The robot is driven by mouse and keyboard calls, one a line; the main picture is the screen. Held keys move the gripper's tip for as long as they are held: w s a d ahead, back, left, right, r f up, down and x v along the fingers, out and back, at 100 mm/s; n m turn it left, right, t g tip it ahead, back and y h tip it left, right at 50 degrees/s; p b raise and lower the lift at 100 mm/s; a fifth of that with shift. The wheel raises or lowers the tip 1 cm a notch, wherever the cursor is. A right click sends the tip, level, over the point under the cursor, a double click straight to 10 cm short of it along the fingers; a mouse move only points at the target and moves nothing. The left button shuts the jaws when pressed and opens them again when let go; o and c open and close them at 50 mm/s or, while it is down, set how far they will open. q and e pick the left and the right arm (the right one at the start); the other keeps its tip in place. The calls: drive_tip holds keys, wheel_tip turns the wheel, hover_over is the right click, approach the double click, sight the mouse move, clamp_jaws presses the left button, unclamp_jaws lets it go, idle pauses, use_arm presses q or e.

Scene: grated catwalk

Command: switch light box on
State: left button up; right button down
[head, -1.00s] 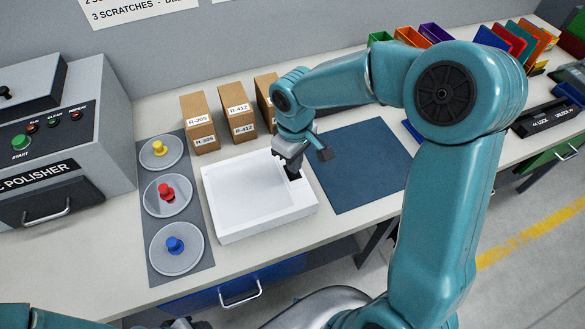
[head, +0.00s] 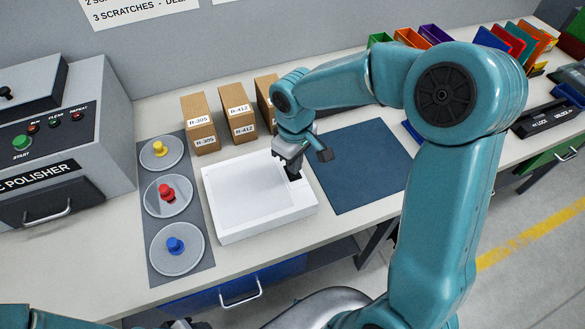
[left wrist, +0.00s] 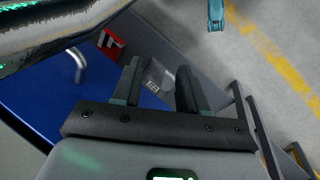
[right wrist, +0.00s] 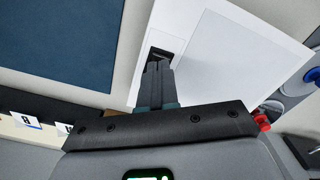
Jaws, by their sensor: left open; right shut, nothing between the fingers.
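The light box (head: 223,230) is a white, flat box on the bench, with a pale panel (head: 248,191) inside a white rim. The panel looks bright and even. My right gripper (head: 293,174) is shut and empty, its tips down at the box's right rim. In the right wrist view its fingertips (right wrist: 158,68) are at a dark switch slot (right wrist: 160,53) in the rim; they hide most of the switch, and I cannot tell whether they touch it. My left gripper (left wrist: 158,85) is open and empty, low in front of the bench by a blue drawer (left wrist: 35,85).
Left of the box, a grey mat (head: 164,272) holds discs with yellow, red and blue knobs. A dark blue mat (head: 362,165) lies to the right. Cardboard boxes (head: 200,123) stand behind. The polisher (head: 60,130) is at far left.

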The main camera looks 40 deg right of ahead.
drive_tip(key=shift+f+b, duration=0.85)
drive_tip(key=shift+f, duration=0.15)
idle(0.9)
drive_tip(key=shift+r, duration=0.15)
wheel_tip(320, 180, up, 6)
drive_tip(key=p, duration=0.4)
drive_tip(key=shift+p, duration=0.4)
drive_tip(key=shift+r+p, duration=0.35)
drive_tip(key=shift+r, duration=0.1)
drive_tip(key=shift+f, duration=0.1)
drive_tip(key=shift+s, duration=0.15)
